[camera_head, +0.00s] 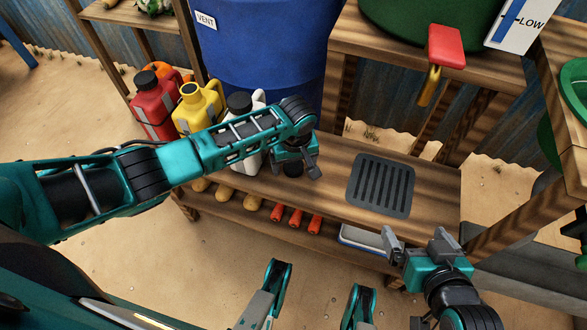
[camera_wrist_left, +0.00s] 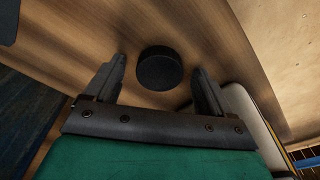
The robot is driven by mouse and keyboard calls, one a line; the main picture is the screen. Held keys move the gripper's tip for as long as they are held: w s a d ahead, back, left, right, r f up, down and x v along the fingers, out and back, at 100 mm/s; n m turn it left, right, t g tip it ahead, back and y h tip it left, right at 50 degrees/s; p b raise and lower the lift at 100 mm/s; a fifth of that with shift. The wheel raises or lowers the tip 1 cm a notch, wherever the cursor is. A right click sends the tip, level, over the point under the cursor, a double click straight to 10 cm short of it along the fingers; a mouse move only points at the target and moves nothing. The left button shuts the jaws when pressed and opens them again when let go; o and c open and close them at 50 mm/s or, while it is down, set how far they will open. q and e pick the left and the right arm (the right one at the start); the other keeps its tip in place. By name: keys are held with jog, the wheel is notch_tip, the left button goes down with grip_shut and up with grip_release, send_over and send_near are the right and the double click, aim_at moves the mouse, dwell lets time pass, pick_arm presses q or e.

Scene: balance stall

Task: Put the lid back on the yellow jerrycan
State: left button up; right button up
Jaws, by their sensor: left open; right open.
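The yellow jerrycan (camera_head: 204,109) stands upright on the wooden bench, its dark mouth uncovered. A round black lid (camera_wrist_left: 158,68) lies flat on the wood in the left wrist view, between and just beyond my left fingertips. In the head view the lid (camera_head: 293,170) shows as a dark disc below my left gripper (camera_head: 297,158), partly hidden by it. My left gripper is open, its fingers pointing down, and not closed on the lid. My right gripper (camera_head: 415,242) is open and empty, in front of the bench at the right.
A red jerrycan (camera_head: 154,107) and a white one (camera_head: 248,164) with black caps flank the yellow one. A blue barrel (camera_head: 265,45) stands behind. A dark slotted drain (camera_head: 381,185) lies right of the lid. A red-handled tap (camera_head: 446,45) hangs above the bench.

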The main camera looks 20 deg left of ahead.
aim_at(294, 166)
pick_arm(q)
jog(key=shift+r, duration=0.1)
jog(key=shift+c, duration=0.8)
jog(key=c, duration=0.9)
jog(key=shift+r, duration=0.15)
jog(key=shift+c, duration=0.2)
jog(key=shift+r+p, duration=0.3)
notch_tip(294, 166, up, 19)
jog(key=p, duration=0.7)
jog(key=shift+p, duration=0.3)
jog(key=shift+r, duration=0.1)
